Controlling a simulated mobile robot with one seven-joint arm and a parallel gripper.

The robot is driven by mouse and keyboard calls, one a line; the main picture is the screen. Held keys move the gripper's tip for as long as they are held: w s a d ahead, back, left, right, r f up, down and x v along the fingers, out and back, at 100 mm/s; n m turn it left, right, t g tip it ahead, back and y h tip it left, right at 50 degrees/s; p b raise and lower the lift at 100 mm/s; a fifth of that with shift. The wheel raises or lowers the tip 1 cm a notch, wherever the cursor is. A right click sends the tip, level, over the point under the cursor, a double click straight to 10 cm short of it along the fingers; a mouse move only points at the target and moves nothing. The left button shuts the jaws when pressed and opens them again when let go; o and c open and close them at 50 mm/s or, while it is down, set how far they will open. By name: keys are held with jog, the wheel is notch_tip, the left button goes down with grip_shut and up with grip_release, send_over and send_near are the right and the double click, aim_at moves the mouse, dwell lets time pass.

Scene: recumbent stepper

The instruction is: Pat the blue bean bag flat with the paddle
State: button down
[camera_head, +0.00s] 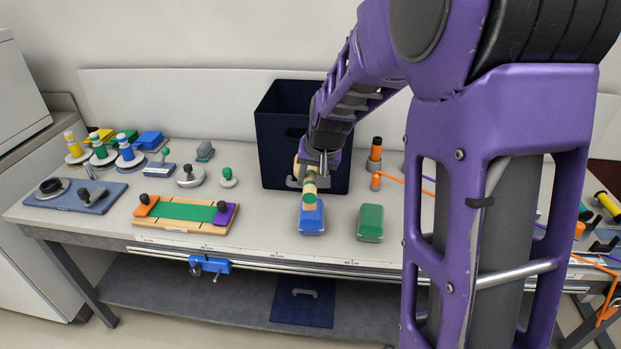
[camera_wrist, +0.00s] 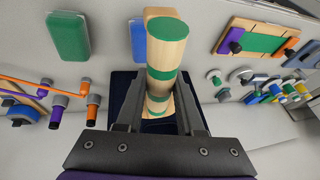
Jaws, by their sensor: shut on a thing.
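The blue bean bag (camera_head: 311,222) lies on the table in front of my gripper, left of a green one. Its visible edge also shows in the wrist view (camera_wrist: 138,45), partly hidden behind the paddle. My gripper (camera_head: 309,177) is shut on the paddle (camera_head: 310,188), a wooden piece with green bands and a green end. In the wrist view, the paddle's handle (camera_wrist: 165,50) stands up between the fingers (camera_wrist: 155,115). The green end overlaps the bag's far edge in the head view; whether they touch I cannot tell. The paddle's far end is mostly hidden.
A green bean bag (camera_head: 370,223) lies to the right. A dark blue bin (camera_head: 277,135) stands behind my gripper. A wooden board with a green strip (camera_head: 183,213) lies to the left. Orange and purple pipe pieces (camera_head: 390,179) are at the right. The table's front edge is close.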

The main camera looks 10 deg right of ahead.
notch_tip(320, 180, down, 16)
jog(key=shift+r, duration=0.1)
notch_tip(320, 180, up, 16)
jog(key=shift+r+p, duration=0.1)
jog(key=shift+p, duration=0.45)
